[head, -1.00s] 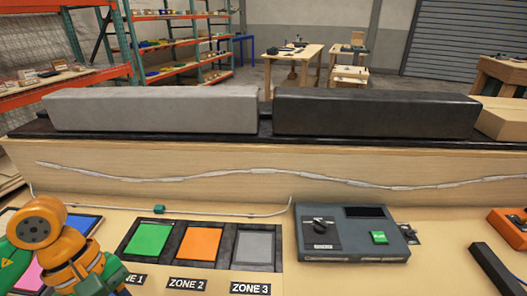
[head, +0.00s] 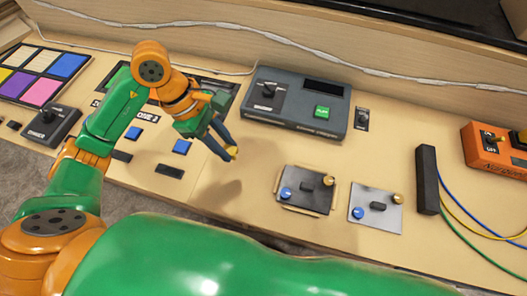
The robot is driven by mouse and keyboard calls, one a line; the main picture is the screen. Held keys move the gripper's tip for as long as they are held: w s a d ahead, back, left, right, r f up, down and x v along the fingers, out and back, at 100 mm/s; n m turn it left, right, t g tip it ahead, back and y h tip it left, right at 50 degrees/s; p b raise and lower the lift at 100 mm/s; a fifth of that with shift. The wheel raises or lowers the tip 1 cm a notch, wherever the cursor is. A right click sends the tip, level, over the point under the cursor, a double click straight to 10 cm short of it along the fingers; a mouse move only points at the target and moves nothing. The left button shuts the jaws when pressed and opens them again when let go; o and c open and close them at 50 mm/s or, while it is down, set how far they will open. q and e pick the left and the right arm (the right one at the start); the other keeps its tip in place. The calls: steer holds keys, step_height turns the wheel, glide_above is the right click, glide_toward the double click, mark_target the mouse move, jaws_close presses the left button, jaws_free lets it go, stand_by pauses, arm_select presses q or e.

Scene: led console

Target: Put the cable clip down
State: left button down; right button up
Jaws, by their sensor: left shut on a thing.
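My left gripper (head: 228,152) reaches in from the left and hangs above the bench top, left of the two small switch plates and in front of the grey console. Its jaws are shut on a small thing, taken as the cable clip. The clip is hardly visible: a small yellow bit shows at the fingertips, and I cannot tell whether it is clip or fingertip. The gripper's shadow falls on the wood below, and the fingertips look clear of the surface. My right gripper is not in view.
The grey console (head: 282,118) stands behind. A plate with knobs (head: 318,201) and a lighter plate (head: 360,222) lie to the right. A black bar (head: 427,185) with loose cables and an orange box (head: 480,152) stand further right. Bare wood lies below the gripper.

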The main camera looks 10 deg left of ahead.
arm_select(q)
glide_toward(266, 167)
steer(key=shift+s+d+f, duration=0.2)
steer(key=shift+d+f, duration=0.05)
steer(key=shift+d, duration=0.15)
steer(key=shift+s+d+f, duration=0.2)
steer(key=shift+d+f, duration=0.05)
steer(key=shift+d, duration=0.15)
steer(key=f, duration=0.1)
steer(key=f+p, duration=0.1)
steer(key=f, duration=0.1)
steer(key=shift+w+d+f, duration=0.25)
steer(key=shift+d+f, duration=0.15)
steer(key=shift+f, duration=0.35)
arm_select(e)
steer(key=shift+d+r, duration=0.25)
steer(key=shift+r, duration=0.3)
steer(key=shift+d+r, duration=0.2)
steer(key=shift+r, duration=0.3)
arm_select(q)
steer(key=shift+f, duration=0.15)
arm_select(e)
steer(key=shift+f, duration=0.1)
arm_select(q)
steer(key=c, duration=1.1)
jaws_free()
steer(key=o, duration=0.4)
